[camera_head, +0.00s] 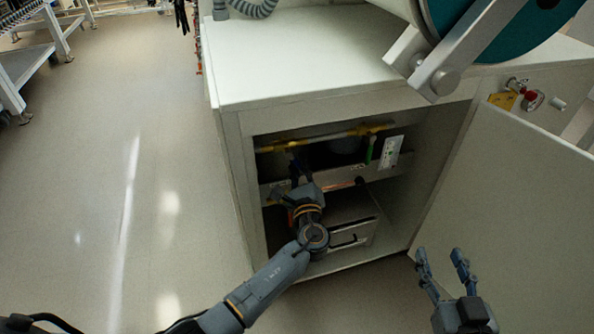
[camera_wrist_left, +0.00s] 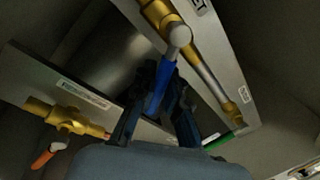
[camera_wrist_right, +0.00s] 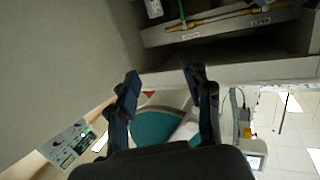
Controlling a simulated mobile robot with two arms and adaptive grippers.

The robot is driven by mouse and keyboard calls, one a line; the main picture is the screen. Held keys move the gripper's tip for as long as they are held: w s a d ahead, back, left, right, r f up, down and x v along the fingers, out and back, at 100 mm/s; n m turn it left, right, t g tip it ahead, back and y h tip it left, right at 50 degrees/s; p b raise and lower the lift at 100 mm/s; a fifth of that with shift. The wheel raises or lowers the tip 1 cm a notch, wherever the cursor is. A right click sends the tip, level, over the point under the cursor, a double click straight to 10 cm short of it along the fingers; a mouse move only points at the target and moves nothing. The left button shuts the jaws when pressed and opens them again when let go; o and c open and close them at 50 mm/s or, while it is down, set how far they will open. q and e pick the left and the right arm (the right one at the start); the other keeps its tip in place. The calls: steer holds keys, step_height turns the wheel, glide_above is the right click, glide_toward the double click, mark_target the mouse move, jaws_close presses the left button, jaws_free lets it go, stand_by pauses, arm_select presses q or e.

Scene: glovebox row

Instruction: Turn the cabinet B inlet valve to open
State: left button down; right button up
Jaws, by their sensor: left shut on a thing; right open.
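In the left wrist view a valve with a blue lever (camera_wrist_left: 159,86) and a round pale cap sits on a brass and grey pipe (camera_wrist_left: 205,70). My left gripper (camera_head: 299,180) reaches into the open cabinet. Its fingers are shut on the blue lever, which lies between them. A valve with an orange lever (camera_wrist_left: 42,159) on a brass pipe (camera_wrist_left: 68,118) is apart at lower left. A green lever (camera_head: 371,150) hangs from the upper pipe (camera_head: 330,138). Labels are too small to read. My right gripper (camera_head: 442,258) is open and empty outside the cabinet.
The cabinet door (camera_head: 512,205) stands open at right, close to my right gripper. A drawer-like box (camera_head: 345,235) with a handle is low in the cabinet. A white tag (camera_head: 391,152) hangs near the green lever. The floor (camera_head: 110,180) at left is clear.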

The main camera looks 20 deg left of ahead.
arm_select(q)
steer(key=shift+d+f+n, duration=0.1)
steer(key=shift+d+n, duration=0.1)
steer(key=shift+n, duration=0.1)
arm_select(e)
steer(key=shift+w+a+r+t+y, duration=0.15)
steer(key=shift+r+t, duration=0.15)
steer(key=shift+r, duration=0.2)
steer(key=shift+a+r+t+y, duration=0.1)
steer(key=shift+r+t, duration=0.2)
steer(key=shift+r, duration=0.25)
steer(key=shift+w+a+r+t+y, duration=0.15)
steer(key=shift+r+t, duration=0.15)
steer(key=shift+r, duration=0.2)
steer(key=shift+d, duration=0.1)
arm_select(q)
steer(key=c, duration=1.4)
jaws_free()
steer(key=v, duration=1.2)
steer(key=shift+a, duration=0.1)
steer(key=shift+c, duration=0.3)
